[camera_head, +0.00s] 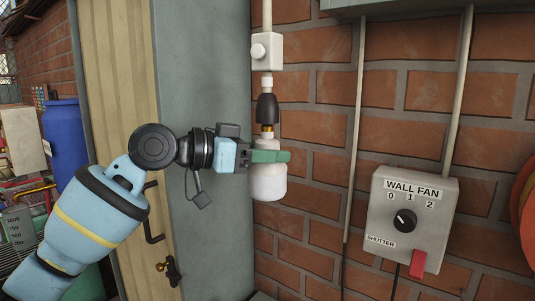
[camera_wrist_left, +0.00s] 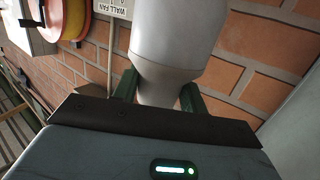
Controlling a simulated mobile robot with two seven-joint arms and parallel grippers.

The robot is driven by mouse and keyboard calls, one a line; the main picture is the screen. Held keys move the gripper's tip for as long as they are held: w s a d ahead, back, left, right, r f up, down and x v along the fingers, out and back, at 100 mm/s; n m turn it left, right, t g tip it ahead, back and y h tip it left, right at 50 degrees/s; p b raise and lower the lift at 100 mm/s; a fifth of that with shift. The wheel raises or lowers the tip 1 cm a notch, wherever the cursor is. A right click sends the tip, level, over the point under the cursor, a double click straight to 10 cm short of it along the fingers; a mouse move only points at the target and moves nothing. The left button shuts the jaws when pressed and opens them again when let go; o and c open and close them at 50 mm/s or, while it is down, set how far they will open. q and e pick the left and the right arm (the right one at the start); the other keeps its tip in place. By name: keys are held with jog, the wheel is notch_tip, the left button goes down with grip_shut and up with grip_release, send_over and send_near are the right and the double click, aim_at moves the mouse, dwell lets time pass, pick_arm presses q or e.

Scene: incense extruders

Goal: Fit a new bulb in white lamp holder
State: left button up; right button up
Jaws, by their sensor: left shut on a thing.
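A white bulb (camera_head: 268,184) hangs with its rounded end down and its brass cap (camera_head: 267,129) up. My left gripper (camera_head: 277,156) is shut on the bulb's neck, its green fingers on either side. The bulb also fills the upper middle of the left wrist view (camera_wrist_left: 175,42), between the fingertips (camera_wrist_left: 159,94). Directly above is a lamp holder (camera_head: 267,106), dark rather than white, under a white switch box (camera_head: 266,51). The brass cap meets the holder's lower end; I cannot tell how deep it sits. My right gripper is not in view.
A brick wall (camera_head: 315,190) stands close behind the bulb, with a grey panel (camera_head: 205,60) to its left. A wall fan control box (camera_head: 411,210) and thin conduits are at the right. A blue barrel (camera_head: 62,140) stands far left.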

pick_arm(q)
jog(key=shift+r, duration=0.5)
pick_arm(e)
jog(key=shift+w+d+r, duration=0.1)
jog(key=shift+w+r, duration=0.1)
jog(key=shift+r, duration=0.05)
pick_arm(q)
jog(key=shift+r, duration=0.2)
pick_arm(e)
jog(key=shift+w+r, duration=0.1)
pick_arm(q)
jog(key=shift+p, duration=0.3)
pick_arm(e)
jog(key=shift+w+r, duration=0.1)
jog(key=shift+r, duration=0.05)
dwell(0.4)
pick_arm(q)
jog(key=shift+r, duration=0.1)
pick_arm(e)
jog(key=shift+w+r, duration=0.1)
pick_arm(q)
jog(key=shift+n+t+p, duration=0.5)
jog(key=shift+p, duration=0.15)
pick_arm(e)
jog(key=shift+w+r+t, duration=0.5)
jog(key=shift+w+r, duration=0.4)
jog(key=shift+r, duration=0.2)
pick_arm(q)
jog(key=shift+y, duration=0.3)
